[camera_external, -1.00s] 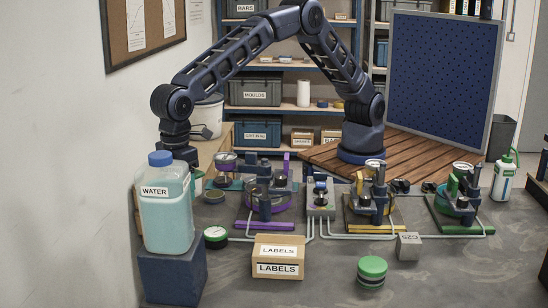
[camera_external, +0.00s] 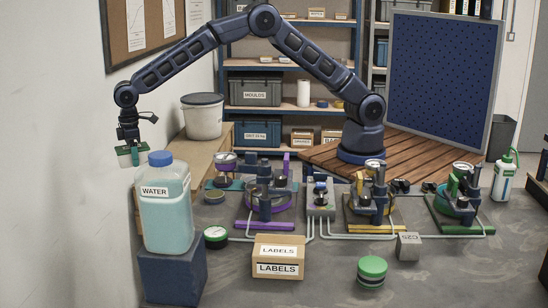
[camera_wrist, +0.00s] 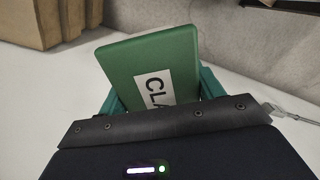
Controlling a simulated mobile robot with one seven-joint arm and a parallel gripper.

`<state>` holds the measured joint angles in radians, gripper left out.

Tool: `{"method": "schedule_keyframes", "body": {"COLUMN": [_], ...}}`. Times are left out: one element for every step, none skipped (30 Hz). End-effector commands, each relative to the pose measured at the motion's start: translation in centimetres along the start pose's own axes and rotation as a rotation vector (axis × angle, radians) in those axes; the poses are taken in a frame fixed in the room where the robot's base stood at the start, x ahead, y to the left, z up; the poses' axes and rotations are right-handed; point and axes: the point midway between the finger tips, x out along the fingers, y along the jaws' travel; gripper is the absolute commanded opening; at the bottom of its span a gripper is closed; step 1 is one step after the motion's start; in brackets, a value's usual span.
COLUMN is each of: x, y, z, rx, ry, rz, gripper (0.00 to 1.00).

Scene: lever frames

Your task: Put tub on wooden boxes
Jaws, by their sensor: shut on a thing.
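My gripper (camera_external: 131,147) hangs at the far left in the external view, above and behind the water jug. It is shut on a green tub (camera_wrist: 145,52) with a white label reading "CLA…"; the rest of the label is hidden. In the wrist view, teal fingers hold the tub on both sides. In the external view the held tub (camera_external: 127,158) is small and partly blocked by the jug. Brown boxes (camera_wrist: 45,18), possibly the wooden boxes, stand at the top left of the wrist view, apart from the tub.
The water jug (camera_external: 167,215) stands on a dark blue block (camera_external: 172,277) in front of my gripper. A white bucket (camera_external: 203,120) rests on a wooden surface to its right. A wall (camera_external: 60,170) is close on the left. A pale surface (camera_wrist: 45,110) lies below the tub.

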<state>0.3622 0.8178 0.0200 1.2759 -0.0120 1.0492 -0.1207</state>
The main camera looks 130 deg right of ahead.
Motion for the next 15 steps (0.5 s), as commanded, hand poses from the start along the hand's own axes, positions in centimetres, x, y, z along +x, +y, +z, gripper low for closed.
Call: {"method": "schedule_keyframes", "body": {"x": [0.3, 0.4, 0.7, 0.8, 1.0, 1.2, 1.4, 1.5, 1.8, 1.9, 2.1, 2.4, 2.5, 2.7, 3.0], "y": [2.5, 3.7, 5.5, 6.7, 8.0, 9.6, 10.9, 12.1, 13.8, 15.0, 16.3, 17.9, 19.2, 20.3, 22.0], "z": [0.4, 0.6, 0.9, 1.1, 1.4, 1.8, 2.1, 2.5, 3.0, 3.4, 3.8, 4.3, 4.8, 5.2, 5.9], "rx": [0.022, 0.033, 0.047, 0.058, 0.069, 0.084, 0.095, 0.105, 0.12, 0.13, 0.141, 0.156, 0.167, 0.178, 0.193], "ry": [0.0, 0.0, 0.001, 0.001, 0.002, 0.002, 0.002, 0.002, 0.002, 0.002, 0.002, 0.002, 0.002, 0.002, 0.002], "rz": [0.0, 0.0, 0.0, 0.001, 0.001, 0.001, 0.001, 0.001, 0.001, 0.001, 0.001, 0.001, 0.001, 0.001, 0.001], "gripper": [0.33, 0.33, 0.33, 0.33, 0.33, 0.33, 0.33, 0.33, 0.33, 0.33, 0.33, 0.33, 0.33, 0.33, 0.33]}}
